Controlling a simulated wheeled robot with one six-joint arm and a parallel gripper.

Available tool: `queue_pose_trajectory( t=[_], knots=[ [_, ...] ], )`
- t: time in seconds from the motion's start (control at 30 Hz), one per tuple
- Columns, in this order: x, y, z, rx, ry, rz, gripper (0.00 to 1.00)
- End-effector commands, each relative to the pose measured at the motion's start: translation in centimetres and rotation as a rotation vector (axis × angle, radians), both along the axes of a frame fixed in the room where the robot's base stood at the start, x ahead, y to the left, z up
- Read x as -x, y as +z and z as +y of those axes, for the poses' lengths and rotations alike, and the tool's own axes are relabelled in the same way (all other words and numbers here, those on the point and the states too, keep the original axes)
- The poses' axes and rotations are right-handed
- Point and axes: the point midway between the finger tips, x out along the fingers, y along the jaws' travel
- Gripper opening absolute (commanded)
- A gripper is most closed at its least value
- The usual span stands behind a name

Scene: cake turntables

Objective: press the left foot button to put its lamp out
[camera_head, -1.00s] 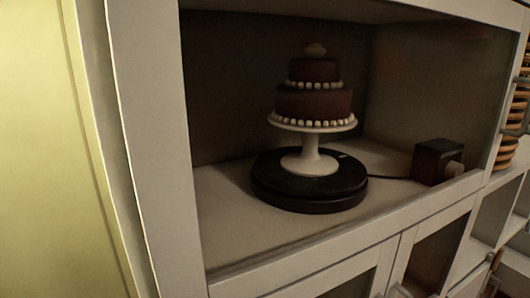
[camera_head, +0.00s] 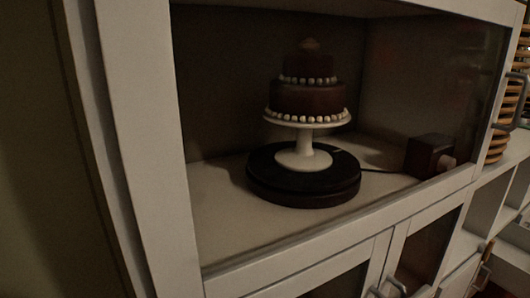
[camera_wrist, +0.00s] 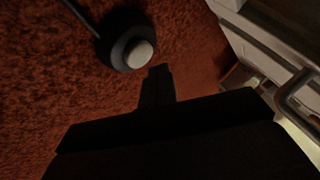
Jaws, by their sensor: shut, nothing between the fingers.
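One foot button shows in the wrist view, a round black base (camera_wrist: 115,47) with a pale domed cap (camera_wrist: 139,54). It sits on a red-brown carpet, and a dark cord runs from it to the upper left. Whether it is the left one cannot be told from this view. My gripper (camera_wrist: 159,70) is shut and empty, its dark fingertips just below and right of the cap in the picture. I cannot tell whether they touch the button. No lamp is in view. My gripper is not in the head view.
In the head view, a pale cabinet (camera_head: 131,135) holds a tiered chocolate cake (camera_head: 307,97) on a white stand (camera_head: 300,147) and black turntable (camera_head: 303,190). A dark box (camera_head: 425,153) with a knob stands beside it. In the wrist view, furniture with a handle (camera_wrist: 290,95) borders the carpet at right.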

Motion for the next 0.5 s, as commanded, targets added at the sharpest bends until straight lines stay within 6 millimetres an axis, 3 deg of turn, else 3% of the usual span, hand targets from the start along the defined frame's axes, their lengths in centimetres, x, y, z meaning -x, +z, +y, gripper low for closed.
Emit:
queue_pose_trajectory(
  t=[0.5],
  knots=[
    [0.0, 5.3, 0.0, 0.000, 0.000, 0.000, 0.00]
  ],
)
